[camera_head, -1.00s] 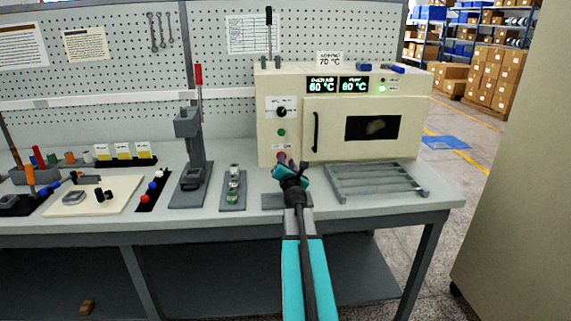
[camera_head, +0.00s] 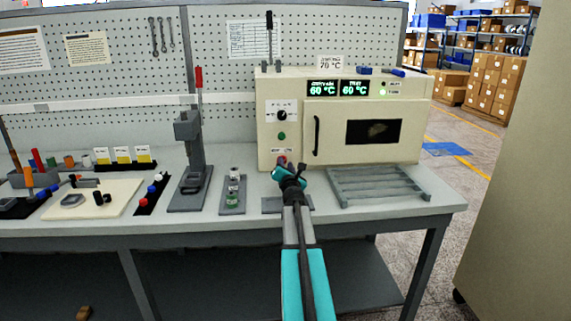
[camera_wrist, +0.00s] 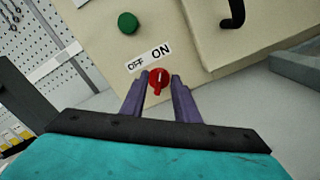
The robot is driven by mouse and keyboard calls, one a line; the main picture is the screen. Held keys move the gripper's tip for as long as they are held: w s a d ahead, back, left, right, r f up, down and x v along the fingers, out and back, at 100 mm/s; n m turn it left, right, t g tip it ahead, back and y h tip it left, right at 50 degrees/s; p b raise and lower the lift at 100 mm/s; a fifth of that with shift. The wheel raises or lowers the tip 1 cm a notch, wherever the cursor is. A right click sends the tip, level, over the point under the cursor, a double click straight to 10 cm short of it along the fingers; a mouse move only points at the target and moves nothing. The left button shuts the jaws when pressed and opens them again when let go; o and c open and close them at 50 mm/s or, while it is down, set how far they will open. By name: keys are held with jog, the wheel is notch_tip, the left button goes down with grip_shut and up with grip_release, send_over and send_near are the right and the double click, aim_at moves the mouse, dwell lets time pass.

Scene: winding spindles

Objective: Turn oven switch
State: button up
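The oven (camera_head: 276,143) is a cream box at the back right of the bench, with two green 60 °C displays. Its switch (camera_wrist: 158,78) is a small red knob low on the front panel, below an OFF/ON label (camera_wrist: 149,58). The knob's white mark is too small to read surely as OFF or ON. My gripper (camera_wrist: 160,76) has two purple fingers, one on each side of the knob, with some room between them. Contact with the knob cannot be told. In the head view, my gripper (camera_head: 282,163) is at the panel's lower left and hides most of the switch.
A green button (camera_wrist: 127,23) and a black dial (camera_head: 281,117) sit above the switch. The black door handle (camera_head: 316,135) is to the right. A grey rack (camera_head: 378,187) lies before the oven. A grey stand with green-based parts (camera_head: 232,204) is left of my arm.

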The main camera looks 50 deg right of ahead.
jog(key=shift+x, duration=1.05)
grip_shut()
